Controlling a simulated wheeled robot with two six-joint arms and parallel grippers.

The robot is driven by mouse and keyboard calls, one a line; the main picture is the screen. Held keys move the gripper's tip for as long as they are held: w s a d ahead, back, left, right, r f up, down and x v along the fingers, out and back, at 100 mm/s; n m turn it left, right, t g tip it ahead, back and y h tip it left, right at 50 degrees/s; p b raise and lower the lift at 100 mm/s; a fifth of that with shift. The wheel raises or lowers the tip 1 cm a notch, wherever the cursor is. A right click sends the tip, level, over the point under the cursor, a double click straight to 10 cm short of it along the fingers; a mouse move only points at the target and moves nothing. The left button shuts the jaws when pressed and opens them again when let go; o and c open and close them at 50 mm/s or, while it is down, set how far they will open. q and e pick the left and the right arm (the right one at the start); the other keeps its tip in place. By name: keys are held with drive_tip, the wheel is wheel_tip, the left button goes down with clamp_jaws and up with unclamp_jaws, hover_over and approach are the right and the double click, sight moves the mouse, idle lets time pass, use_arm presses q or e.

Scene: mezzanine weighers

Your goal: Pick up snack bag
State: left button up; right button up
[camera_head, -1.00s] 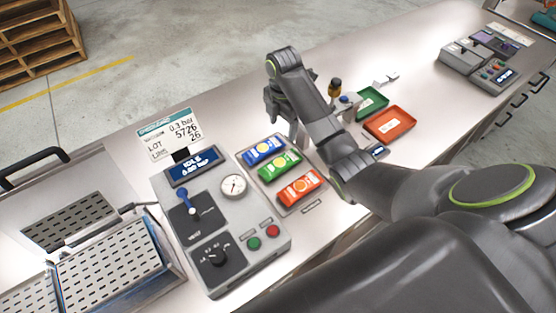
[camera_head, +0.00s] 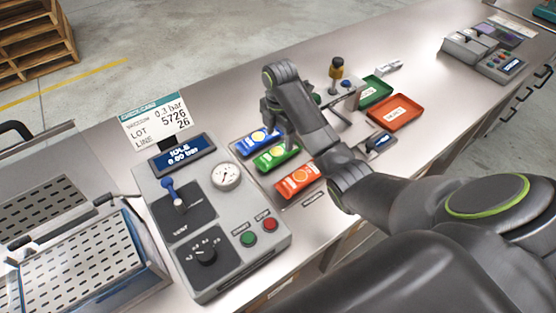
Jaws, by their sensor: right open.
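Three snack bags lie side by side on a flat grey tray (camera_head: 284,201) in the head view. The blue bag (camera_head: 254,142) is farthest, the green bag (camera_head: 272,160) is in the middle and the orange bag (camera_head: 297,181) is nearest. My right gripper (camera_head: 279,130) is open, pointing down over the right ends of the blue and green bags, and hides part of them. I cannot tell whether its fingers touch a bag. My left gripper is not in view.
A control box (camera_head: 222,257) with gauge, levers and buttons stands left of the bags. A sign card (camera_head: 157,119) rises behind it. A green tray (camera_head: 377,91) and a red tray (camera_head: 396,112) lie to the right. A perforated metal chamber (camera_head: 78,268) is at far left.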

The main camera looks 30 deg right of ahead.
sight(280, 149)
wheel_tip(280, 149, down, 2)
drive_tip(key=shift+f+b, duration=0.1)
drive_tip(key=shift+b, duration=0.25)
drive_tip(key=shift+f+p, duration=0.45)
drive_tip(key=shift+f, duration=1.65)
drive_tip(key=c, duration=0.8)
drive_tip(key=shift+o, duration=0.2)
drive_tip(key=shift+r, duration=0.1)
